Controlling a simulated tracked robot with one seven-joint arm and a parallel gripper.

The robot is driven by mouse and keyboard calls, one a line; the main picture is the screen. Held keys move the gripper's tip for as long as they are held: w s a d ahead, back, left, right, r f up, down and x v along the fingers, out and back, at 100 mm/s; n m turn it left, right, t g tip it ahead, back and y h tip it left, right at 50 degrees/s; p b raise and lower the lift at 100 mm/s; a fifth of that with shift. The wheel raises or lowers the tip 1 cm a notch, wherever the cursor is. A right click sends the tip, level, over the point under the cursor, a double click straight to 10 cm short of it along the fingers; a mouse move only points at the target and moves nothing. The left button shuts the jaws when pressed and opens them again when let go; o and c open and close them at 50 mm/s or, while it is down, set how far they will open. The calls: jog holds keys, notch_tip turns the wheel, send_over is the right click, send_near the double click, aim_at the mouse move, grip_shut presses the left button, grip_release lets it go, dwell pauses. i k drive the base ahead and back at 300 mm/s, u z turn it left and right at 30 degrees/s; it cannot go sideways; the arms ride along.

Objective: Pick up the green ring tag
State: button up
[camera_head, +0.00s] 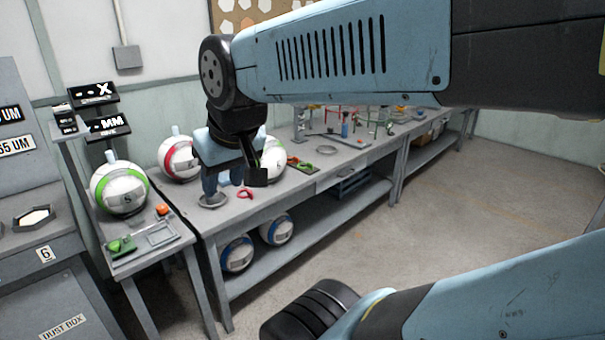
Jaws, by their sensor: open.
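A small green ring-like piece (327,149), likely the green ring tag, lies on the long grey bench, right of a dark tray (301,164) with small coloured pieces. It is too small to tell its shape surely. My gripper (240,176) hangs over the left part of the bench, pointing down, open and apart from the green piece. Nothing shows between its fingers. A red ring tag (245,194) lies on the bench just below it. Another green piece (122,245) lies on the small left table. My gripper partly hides a white ball (272,158) behind it.
A white ball with a green band (120,190) stands on the left table and a red-banded ball (177,158) on the long bench (283,202). Blue-banded balls (237,253) sit on its lower shelf. Stands and tools crowd the bench's far end. The floor at right is clear.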

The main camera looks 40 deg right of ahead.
aim_at(309, 165)
jog(key=u, duration=0.05)
jog(key=k, duration=0.2)
jog(key=z, duration=0.55)
jog(key=i, duration=1.05)
jog(key=z, duration=0.65)
jog(key=i, duration=0.45)
jog(key=z, duration=0.15)
jog(key=k, duration=0.8)
jog(key=z, duration=0.2)
jog(key=i, duration=0.8)
jog(key=u, duration=0.05)
